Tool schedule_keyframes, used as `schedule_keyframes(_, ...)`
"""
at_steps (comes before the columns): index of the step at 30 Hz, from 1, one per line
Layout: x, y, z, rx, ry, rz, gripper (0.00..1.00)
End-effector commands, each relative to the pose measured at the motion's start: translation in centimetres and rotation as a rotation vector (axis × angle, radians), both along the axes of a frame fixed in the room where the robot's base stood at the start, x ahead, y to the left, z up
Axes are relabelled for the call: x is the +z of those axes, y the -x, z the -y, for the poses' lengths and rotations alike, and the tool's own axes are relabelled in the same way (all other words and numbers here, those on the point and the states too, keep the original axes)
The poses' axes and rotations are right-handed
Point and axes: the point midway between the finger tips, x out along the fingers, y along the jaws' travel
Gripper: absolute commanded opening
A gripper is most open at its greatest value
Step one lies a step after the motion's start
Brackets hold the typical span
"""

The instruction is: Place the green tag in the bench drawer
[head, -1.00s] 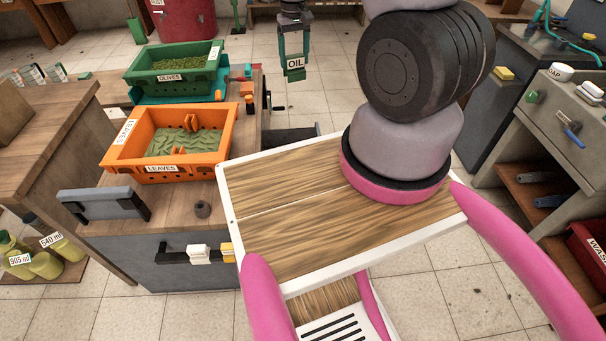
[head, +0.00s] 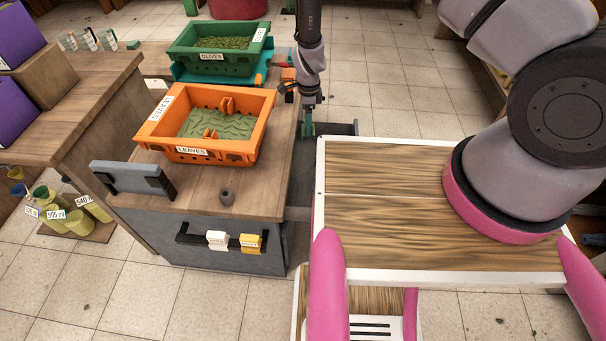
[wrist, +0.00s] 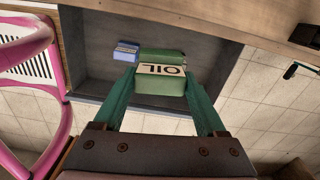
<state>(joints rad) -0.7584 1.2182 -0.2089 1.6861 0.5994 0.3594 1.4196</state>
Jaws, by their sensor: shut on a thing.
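In the wrist view my gripper (wrist: 160,82) is shut on the green tag (wrist: 160,87), a block with a white label reading OIL. The tag is held over the open bench drawer (wrist: 205,48), a dark grey tray. A small blue block (wrist: 126,51) lies in the drawer beside the tag in the picture. I cannot tell whether the green tag touches the drawer floor. In the head view my gripper (head: 308,126) is low at the bench's right side, by the drawer (head: 345,129); the tag is mostly hidden there.
On the bench (head: 195,192) stand an orange crate of leaves (head: 255,115) and a green crate of olives (head: 262,45). A small dark ring (head: 227,197) lies near the front edge. White (head: 217,240) and yellow (head: 250,243) tags are at the front handle. Floor is clear behind the drawer.

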Motion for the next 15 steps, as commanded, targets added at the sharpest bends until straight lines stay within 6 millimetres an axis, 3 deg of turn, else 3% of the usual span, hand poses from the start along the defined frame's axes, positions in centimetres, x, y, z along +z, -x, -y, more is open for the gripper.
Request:
schedule_keyframes(3,-1.6,1.0,-1.4,-0.083,0.000,-0.001,0.20)
schedule_keyframes(8,-4.1,1.4,-1.7,-0.117,0.001,-0.003,0.20)
schedule_keyframes(15,-10.4,1.5,-1.7,-0.116,0.001,-0.003,0.20)
